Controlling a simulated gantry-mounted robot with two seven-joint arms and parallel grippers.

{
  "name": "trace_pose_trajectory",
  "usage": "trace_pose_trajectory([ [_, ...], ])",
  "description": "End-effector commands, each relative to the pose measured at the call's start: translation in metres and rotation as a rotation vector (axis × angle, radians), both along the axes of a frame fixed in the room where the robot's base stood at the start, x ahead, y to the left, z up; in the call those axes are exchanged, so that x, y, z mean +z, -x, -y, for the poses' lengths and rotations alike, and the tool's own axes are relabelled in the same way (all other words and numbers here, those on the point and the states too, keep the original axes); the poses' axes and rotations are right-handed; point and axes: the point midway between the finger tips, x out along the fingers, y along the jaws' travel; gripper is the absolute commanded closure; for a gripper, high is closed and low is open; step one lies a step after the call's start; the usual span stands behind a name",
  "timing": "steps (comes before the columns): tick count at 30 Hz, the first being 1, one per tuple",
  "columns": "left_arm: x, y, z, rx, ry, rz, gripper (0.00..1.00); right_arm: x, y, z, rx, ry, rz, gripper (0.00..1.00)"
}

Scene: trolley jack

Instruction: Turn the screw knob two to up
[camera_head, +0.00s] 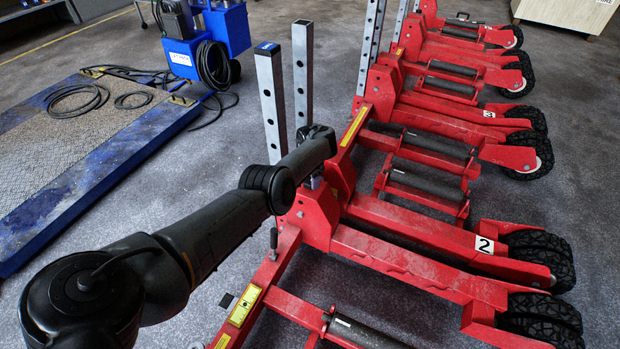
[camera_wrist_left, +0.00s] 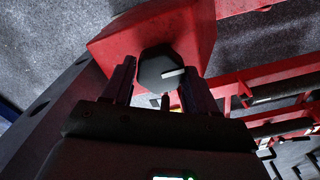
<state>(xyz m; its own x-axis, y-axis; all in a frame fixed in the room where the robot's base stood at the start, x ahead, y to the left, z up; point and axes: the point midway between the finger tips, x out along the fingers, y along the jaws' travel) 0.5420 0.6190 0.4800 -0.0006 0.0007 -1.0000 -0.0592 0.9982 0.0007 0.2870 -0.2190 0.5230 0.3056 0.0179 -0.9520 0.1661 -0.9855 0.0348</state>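The screw knob (camera_wrist_left: 160,70) is a black many-sided knob on a red metal block (camera_wrist_left: 115,38), seen in the left wrist view. A short white mark on its face runs from near the middle to the right edge. My left gripper (camera_wrist_left: 160,82) has its two fingers apart, one on each side of the knob; contact is not clear. In the head view my left gripper (camera_head: 318,182) reaches down to the red jack labelled 2 (camera_head: 400,265), beside its upright posts. The knob is hidden there behind my arm. My right gripper is not in view.
Two grey perforated posts (camera_head: 271,100) stand close behind my left wrist. More red jacks with black wheels (camera_head: 525,155) line up toward the back right. A blue-edged platform (camera_head: 75,160) and a blue machine (camera_head: 200,50) are at left.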

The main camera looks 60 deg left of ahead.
Motion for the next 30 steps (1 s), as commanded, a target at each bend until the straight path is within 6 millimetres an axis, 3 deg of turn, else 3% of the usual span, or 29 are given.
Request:
trace_pose_trajectory([
  [1,-0.001,0.0,0.0,0.0,0.0,-0.001,0.34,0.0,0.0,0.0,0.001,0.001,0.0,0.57],
  [4,-0.001,0.0,0.0,-0.001,0.001,-0.001,0.19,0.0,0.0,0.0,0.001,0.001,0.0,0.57],
  [16,0.008,-0.001,0.0,-0.002,0.0,0.001,0.19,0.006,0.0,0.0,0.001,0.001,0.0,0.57],
  [30,0.082,-0.001,0.0,-0.001,0.001,0.001,0.19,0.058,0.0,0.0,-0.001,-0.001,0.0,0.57],
])
